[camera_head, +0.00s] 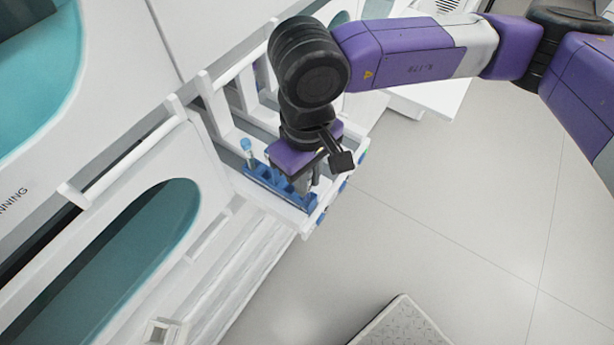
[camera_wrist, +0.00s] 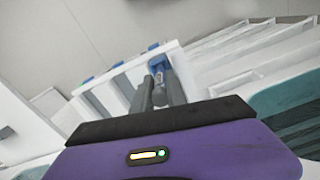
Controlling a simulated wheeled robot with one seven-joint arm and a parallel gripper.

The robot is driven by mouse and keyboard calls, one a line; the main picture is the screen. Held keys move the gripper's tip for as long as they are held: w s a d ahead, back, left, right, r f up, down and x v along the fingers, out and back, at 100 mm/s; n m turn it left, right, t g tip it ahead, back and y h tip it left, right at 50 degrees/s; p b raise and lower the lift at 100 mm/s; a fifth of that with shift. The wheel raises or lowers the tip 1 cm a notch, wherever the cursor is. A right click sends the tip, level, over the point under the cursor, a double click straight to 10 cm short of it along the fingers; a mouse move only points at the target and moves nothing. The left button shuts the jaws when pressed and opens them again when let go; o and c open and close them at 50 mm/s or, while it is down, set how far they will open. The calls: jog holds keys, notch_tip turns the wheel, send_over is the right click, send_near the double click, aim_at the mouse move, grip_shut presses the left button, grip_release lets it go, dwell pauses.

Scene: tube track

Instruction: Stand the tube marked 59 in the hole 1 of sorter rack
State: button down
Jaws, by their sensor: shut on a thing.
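A blue rack (camera_head: 262,176) stands on a white shelf of the machine in the head view. A tube with a pale blue cap (camera_head: 246,146) stands upright at its left end. My gripper (camera_head: 309,187) is over the rack's right part and hides much of it. In the wrist view my gripper (camera_wrist: 160,88) is shut on a small greyish tube (camera_wrist: 158,77), with the blue rack (camera_wrist: 156,61) close beyond it. No number on either tube can be read, and I cannot tell whether the held tube is inside a hole.
White rails and posts (camera_head: 218,108) of the shelf frame stand close to the left of my gripper. The white machine front with a teal window (camera_head: 130,255) is at the lower left. Open grey floor (camera_head: 450,200) lies to the right.

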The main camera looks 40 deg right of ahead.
jog(key=shift+f+b, duration=0.4)
jog(key=shift+b, duration=0.2)
jog(key=c, duration=1.3)
grip_release()
jog(key=shift+o, duration=0.2)
jog(key=shift+r, duration=0.1)
notch_tip(320, 180, up, 8)
jog(key=shift+f, duration=0.15)
